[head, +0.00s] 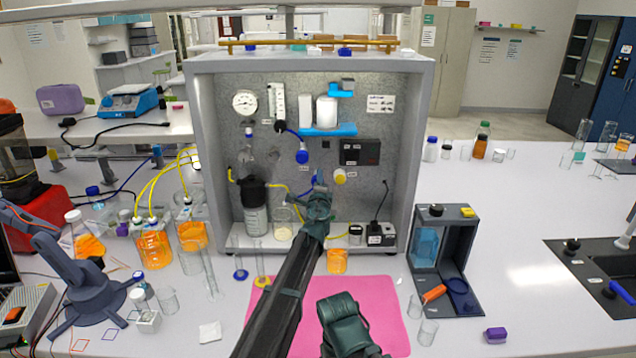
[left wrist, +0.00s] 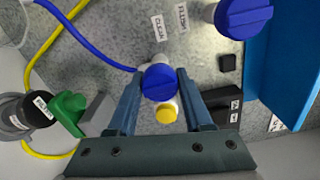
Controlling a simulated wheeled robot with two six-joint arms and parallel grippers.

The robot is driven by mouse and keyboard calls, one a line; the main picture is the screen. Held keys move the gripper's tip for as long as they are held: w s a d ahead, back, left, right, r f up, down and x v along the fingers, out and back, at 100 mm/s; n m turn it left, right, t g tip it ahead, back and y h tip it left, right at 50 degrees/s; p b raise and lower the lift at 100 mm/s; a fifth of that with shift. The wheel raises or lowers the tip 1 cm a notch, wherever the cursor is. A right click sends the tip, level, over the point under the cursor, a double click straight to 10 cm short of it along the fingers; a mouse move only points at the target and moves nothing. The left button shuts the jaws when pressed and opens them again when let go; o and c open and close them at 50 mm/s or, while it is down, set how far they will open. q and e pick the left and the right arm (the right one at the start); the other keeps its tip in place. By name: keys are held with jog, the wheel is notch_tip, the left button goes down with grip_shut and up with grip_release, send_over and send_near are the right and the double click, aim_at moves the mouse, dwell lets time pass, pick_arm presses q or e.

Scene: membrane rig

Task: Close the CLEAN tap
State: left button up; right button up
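A blue tap knob (left wrist: 158,83) is on the grey back panel, with a blue tube running to it. A CLEAN label (left wrist: 158,27) is just above it in the left wrist view, with a FILTER label (left wrist: 182,19) beside that. My left gripper (head: 318,190) has reached into the rig, and its fingers (left wrist: 160,78) lie close against both sides of the blue knob. In the head view the gripper largely covers this knob. A dark part of my right arm or gripper (head: 345,320) is low over the pink mat; its fingers cannot be made out.
A second blue knob (head: 302,156) and a yellow knob (head: 340,177) are close to the gripper. A blue shelf (head: 330,129) and a black display (head: 360,152) are above. Beakers with orange liquid (head: 152,248) stand at left.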

pick_arm(q)
jog(key=o, duration=0.4)
jog(key=shift+s, duration=0.1)
jog(key=s, duration=1.3)
jog(key=shift+s, duration=0.35)
jog(key=shift+f, duration=0.1)
